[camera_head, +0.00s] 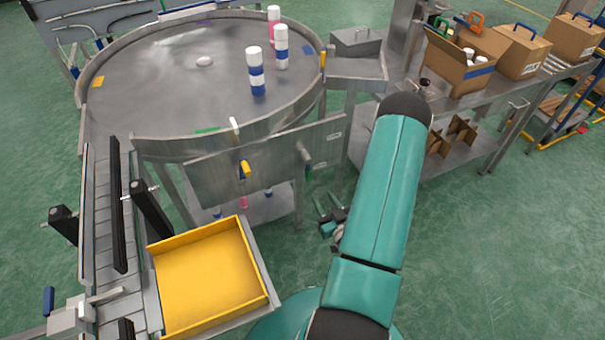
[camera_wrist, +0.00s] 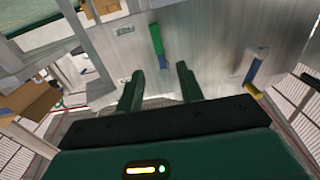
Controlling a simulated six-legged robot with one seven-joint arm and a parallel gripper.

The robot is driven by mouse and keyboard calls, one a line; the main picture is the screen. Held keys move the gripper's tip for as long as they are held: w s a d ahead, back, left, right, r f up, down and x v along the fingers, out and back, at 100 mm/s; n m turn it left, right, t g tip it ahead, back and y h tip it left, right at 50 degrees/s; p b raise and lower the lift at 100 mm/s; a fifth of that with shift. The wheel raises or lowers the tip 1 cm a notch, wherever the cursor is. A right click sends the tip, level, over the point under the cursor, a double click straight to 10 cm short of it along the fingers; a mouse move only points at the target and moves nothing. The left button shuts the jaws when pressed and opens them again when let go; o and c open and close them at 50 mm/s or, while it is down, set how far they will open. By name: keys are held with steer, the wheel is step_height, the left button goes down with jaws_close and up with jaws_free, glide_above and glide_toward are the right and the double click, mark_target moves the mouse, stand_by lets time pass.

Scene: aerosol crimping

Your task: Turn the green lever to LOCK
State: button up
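The green lever (camera_wrist: 156,40) is on the grey metal panel (camera_wrist: 205,50), in the upper middle of the wrist view, with a blue part at its lower end. My gripper (camera_wrist: 160,72) is open and empty. Its two fingers point at the panel, with the lever ahead of the gap between them and apparently apart from it. In the head view my gripper (camera_head: 328,203) is partly hidden behind my arm. The panel labels are too small to read.
A yellow-tipped lever (camera_head: 245,168) is on the same panel. A round metal table (camera_head: 170,75) above carries several cans. A yellow tray (camera_head: 205,280) is at the lower left. A bench (camera_head: 480,105) with boxes stands right. Green floor (camera_head: 500,240) is clear at right.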

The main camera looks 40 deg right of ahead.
mark_target(309, 174)
steer(key=x, duration=1.2)
steer(key=shift+w+d, duration=0.15)
steer(key=shift+w, duration=0.1)
jaws_close()
